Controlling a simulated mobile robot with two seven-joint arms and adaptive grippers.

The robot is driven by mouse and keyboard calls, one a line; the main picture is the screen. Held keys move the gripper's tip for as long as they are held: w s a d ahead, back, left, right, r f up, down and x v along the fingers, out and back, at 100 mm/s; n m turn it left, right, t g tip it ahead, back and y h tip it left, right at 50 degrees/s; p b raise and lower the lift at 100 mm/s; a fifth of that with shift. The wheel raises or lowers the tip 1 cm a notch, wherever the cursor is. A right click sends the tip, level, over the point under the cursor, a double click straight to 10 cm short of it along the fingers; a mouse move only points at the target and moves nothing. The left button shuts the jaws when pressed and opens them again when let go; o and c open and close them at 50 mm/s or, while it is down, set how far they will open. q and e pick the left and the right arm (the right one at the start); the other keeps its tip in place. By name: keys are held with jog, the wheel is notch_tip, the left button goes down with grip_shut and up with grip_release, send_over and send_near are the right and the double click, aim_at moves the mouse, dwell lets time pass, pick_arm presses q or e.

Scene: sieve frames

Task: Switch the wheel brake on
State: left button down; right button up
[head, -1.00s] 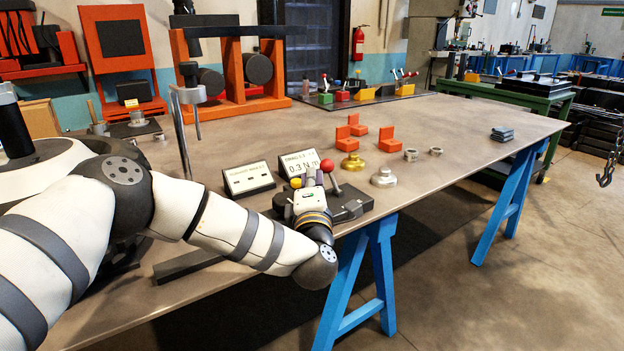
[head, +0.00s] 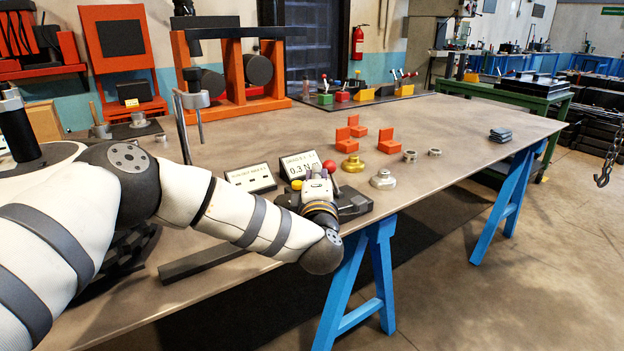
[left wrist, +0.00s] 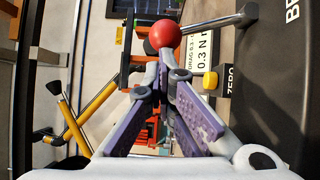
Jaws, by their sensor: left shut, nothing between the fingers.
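The brake unit is a dark box (head: 355,203) near the front edge of the table, with a lever ending in a red ball knob (head: 329,166). My left gripper (head: 318,182) is in front of it, its fingers close to the lever. In the left wrist view the shut purple fingers (left wrist: 160,75) point at the red knob (left wrist: 165,36), with nothing between them. The knob is just beyond the fingertips; whether they touch cannot be told. My right gripper is not in view.
A yellow button (left wrist: 210,81) marked ZERO and a drag display (head: 300,165) reading 0.3 N m are beside the lever. A second sign (head: 250,178) stands left. A gold flanged part (head: 350,168) and a silver one (head: 383,180) lie right.

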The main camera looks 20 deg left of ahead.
aim_at(329, 161)
pick_arm(q)
jog(key=shift+w+d+r+m+g+p, duration=0.35)
jog(key=shift+w+r+m, duration=0.1)
jog(key=shift+r+m, duration=0.15)
jog(key=shift+w+d+r+m+g+p, duration=0.25)
jog(key=shift+w+d+r+m, duration=0.15)
jog(key=shift+r+m, duration=0.15)
jog(key=shift+w+d+r+m+g, duration=0.1)
jog(key=shift+w+d+m+g, duration=0.1)
jog(key=shift+w+m+g, duration=0.15)
jog(key=shift+h, duration=0.3)
jog(key=shift+w+d+r+b, duration=0.1)
jog(key=shift+w+d+b, duration=0.2)
jog(key=shift+w+d, duration=0.55)
jog(key=shift+w+d+r+b, duration=0.1)
jog(key=shift+w+d+b, duration=0.2)
jog(key=shift+w+d, duration=0.5)
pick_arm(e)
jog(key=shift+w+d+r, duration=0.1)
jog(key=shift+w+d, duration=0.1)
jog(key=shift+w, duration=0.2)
pick_arm(q)
jog(key=shift+w+a, duration=0.2)
jog(key=shift+w, duration=0.05)
jog(key=shift+s+r, duration=0.1)
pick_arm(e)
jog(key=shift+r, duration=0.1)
